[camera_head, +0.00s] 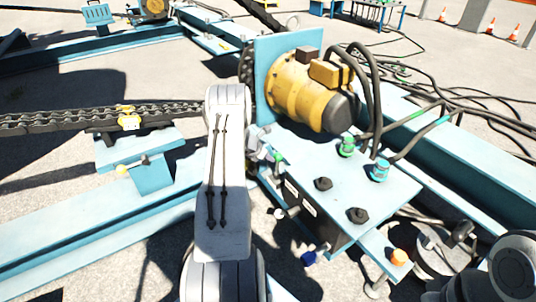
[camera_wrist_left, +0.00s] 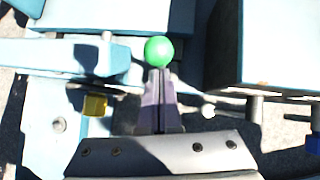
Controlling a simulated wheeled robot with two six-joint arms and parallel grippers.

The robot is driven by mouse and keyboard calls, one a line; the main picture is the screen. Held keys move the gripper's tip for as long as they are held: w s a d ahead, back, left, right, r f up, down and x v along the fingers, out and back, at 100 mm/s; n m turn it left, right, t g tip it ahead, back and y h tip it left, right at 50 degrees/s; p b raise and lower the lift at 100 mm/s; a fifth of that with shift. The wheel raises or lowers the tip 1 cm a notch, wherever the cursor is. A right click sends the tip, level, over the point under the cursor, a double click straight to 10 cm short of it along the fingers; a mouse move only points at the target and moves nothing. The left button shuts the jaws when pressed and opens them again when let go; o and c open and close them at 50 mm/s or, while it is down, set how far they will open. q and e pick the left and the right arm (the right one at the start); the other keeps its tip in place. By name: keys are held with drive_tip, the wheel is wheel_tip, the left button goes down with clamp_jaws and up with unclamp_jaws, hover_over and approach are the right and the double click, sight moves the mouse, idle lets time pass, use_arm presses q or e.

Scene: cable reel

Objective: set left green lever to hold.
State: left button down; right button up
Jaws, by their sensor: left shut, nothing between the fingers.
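The green lever shows as a round green knob (camera_wrist_left: 158,50) in the left wrist view. My left gripper (camera_wrist_left: 159,74) is shut, with its fingertips right at the near side of the knob; I cannot tell whether they touch it. Nothing is between the fingers. In the head view, the left gripper (camera_head: 264,152) is small and partly hidden behind my arm, at the left side of the blue control bench (camera_head: 390,190). A small green spot (camera_head: 278,157) shows beside it. No hold marking is readable. My right gripper is not in view.
A yellow motor (camera_head: 305,90) with thick black cables stands behind the bench. Other levers nearby end in a white knob (camera_head: 279,214), a blue knob (camera_head: 308,258) and an orange knob (camera_head: 398,257). A heavy chain (camera_head: 60,120) runs out to the left.

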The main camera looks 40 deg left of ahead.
use_arm(q)
drive_tip(key=shift+w+d+r+p, duration=0.1)
drive_tip(key=shift+w+r+p, duration=0.2)
drive_tip(key=shift+w, duration=0.2)
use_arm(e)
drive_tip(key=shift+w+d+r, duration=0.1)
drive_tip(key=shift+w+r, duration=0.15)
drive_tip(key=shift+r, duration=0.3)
use_arm(q)
drive_tip(key=shift+w+r, duration=0.1)
drive_tip(key=shift+w, duration=0.1)
drive_tip(key=shift+s, duration=0.2)
drive_tip(key=s+f+p+v, duration=0.1)
drive_tip(key=p+v, duration=0.1)
drive_tip(key=v, duration=1)
drive_tip(key=shift+s, duration=0.65)
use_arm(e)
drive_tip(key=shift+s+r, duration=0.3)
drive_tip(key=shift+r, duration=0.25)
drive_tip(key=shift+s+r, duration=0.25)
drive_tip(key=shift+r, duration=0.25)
use_arm(q)
drive_tip(key=shift+r, duration=0.1)
